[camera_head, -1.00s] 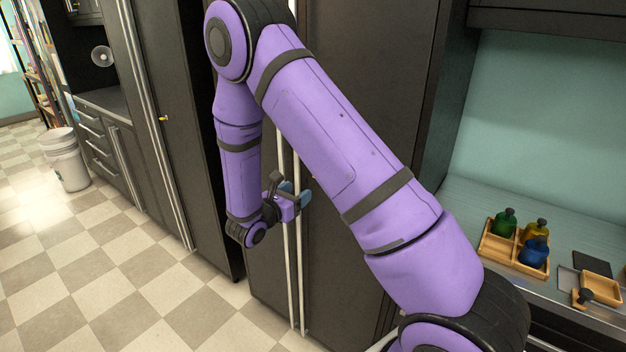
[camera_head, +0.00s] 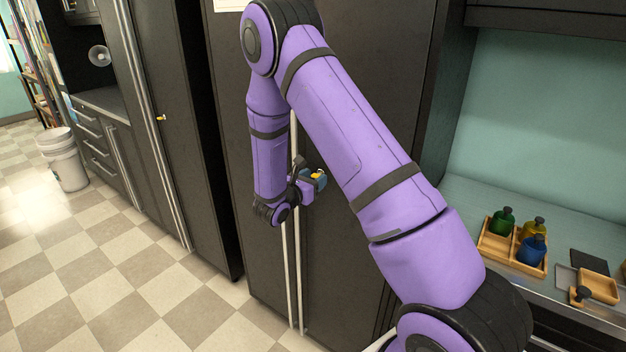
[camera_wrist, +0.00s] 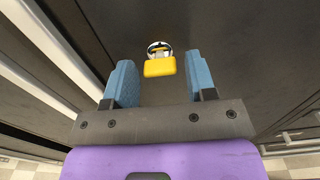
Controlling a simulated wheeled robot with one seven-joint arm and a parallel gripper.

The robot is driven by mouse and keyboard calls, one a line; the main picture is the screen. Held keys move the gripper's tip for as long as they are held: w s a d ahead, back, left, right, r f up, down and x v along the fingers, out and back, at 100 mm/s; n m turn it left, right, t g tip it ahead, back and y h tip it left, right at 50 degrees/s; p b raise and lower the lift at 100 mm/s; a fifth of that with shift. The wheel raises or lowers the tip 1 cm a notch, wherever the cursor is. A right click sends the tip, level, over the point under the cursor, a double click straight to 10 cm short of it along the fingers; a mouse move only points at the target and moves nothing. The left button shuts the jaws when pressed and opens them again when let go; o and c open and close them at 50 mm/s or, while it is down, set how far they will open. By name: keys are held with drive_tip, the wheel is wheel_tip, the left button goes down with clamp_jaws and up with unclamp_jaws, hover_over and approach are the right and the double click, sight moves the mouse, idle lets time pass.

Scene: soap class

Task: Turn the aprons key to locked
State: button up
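A yellow key (camera_wrist: 160,67) sits in a round silver lock (camera_wrist: 158,48) on a dark cabinet door (camera_head: 355,250). In the wrist view its wide yellow head lies between the two blue fingers, just beyond their tips, with gaps on both sides. My gripper (camera_wrist: 160,72) is open and holds nothing. In the head view my gripper (camera_head: 318,180) is close to the door, with a bit of yellow showing at its fingers. I cannot read any label or lock marking here.
Long pale vertical handles (camera_head: 290,265) run down the cabinet beside my gripper. Another dark cabinet at left has a yellow key (camera_head: 161,118). A counter at right holds a wooden tray (camera_head: 497,251) with green, yellow and blue bottles.

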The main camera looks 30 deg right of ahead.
clamp_jaws()
drive_tip(key=shift+n, duration=8.9)
drive_tip(key=shift+o, duration=1.3)
unclamp_jaws()
